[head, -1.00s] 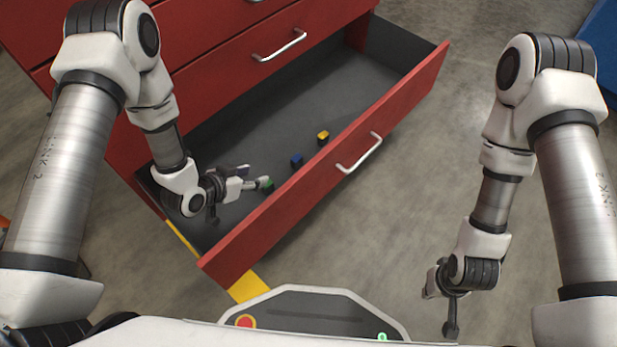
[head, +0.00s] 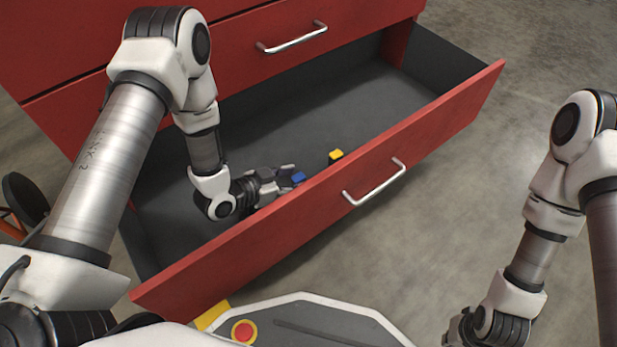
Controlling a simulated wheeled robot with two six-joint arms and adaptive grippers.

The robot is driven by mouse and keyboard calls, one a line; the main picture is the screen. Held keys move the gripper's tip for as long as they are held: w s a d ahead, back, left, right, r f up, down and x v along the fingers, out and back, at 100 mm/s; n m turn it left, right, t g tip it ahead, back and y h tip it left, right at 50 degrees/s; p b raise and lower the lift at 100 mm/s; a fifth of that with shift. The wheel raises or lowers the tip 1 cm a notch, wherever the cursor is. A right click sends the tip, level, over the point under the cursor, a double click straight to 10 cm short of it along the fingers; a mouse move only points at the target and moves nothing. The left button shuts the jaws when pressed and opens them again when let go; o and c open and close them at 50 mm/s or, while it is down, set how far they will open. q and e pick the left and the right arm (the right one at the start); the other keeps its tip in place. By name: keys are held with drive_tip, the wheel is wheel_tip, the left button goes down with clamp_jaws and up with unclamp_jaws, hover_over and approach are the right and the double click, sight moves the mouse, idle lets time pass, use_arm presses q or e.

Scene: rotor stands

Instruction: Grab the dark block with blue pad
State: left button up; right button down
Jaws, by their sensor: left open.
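The dark block with the blue pad (head: 298,178) lies in the open drawer, near its front wall. Only its blue top shows clearly. My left gripper (head: 287,174) is inside the drawer, low and pointing right, with its open fingers at the blue-pad block. I cannot tell whether the fingers touch it. My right gripper (head: 462,335) hangs at the bottom right, outside the drawer and partly cut off by the frame edge; its jaws do not show clearly.
A block with a yellow pad (head: 336,155) sits right of the blue one, by the red drawer front (head: 250,243). The drawer's back and right floor is bare. A closed drawer with a silver handle (head: 292,38) is above. Grey floor lies to the right.

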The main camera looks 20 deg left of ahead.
use_arm(q)
drive_tip(key=shift+s+r, duration=0.1)
drive_tip(key=shift+r, duration=0.05)
drive_tip(key=shift+a, duration=0.1)
drive_tip(key=shift+c, duration=1.1)
clamp_jaws()
